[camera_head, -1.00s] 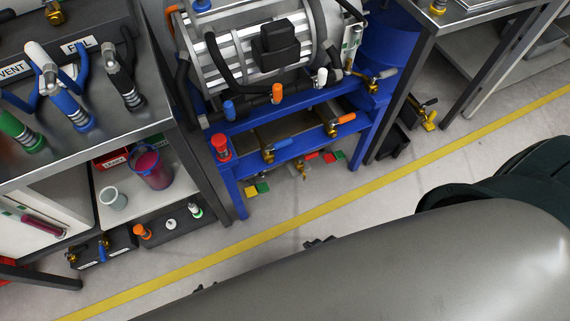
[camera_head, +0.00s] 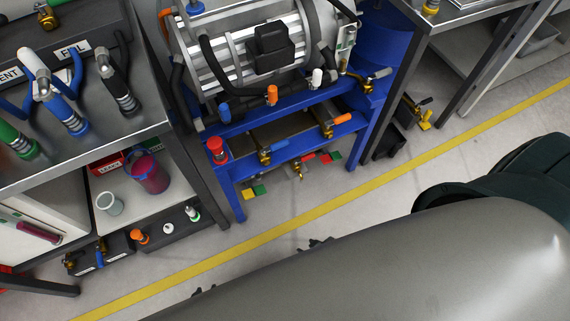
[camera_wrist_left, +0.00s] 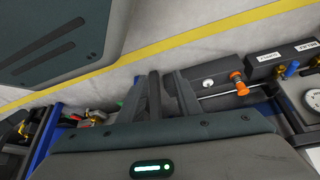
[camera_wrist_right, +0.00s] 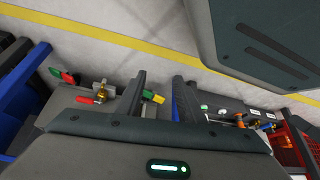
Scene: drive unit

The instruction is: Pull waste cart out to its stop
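I cannot pick out a waste cart for certain in any view. Dark, low boxes with valves and knobs (camera_head: 172,230) stand under the left bench, and a black bin-like box (camera_head: 388,140) stands beside the blue frame. In the left wrist view my left gripper (camera_wrist_left: 168,85) points over the floor near the low boxes, fingers a little apart with nothing between them. In the right wrist view my right gripper (camera_wrist_right: 158,90) has its fingers apart and empty, with yellow and green fittings beyond them. My grey body hides most of both arms in the head view.
A blue frame (camera_head: 232,190) carries a motor-like drive unit (camera_head: 250,62) and several valves. Left is a steel bench (camera_head: 100,150) with hoses and a shelf holding a purple-red container (camera_head: 149,172). A yellow floor line (camera_head: 300,215) runs across clear floor before them.

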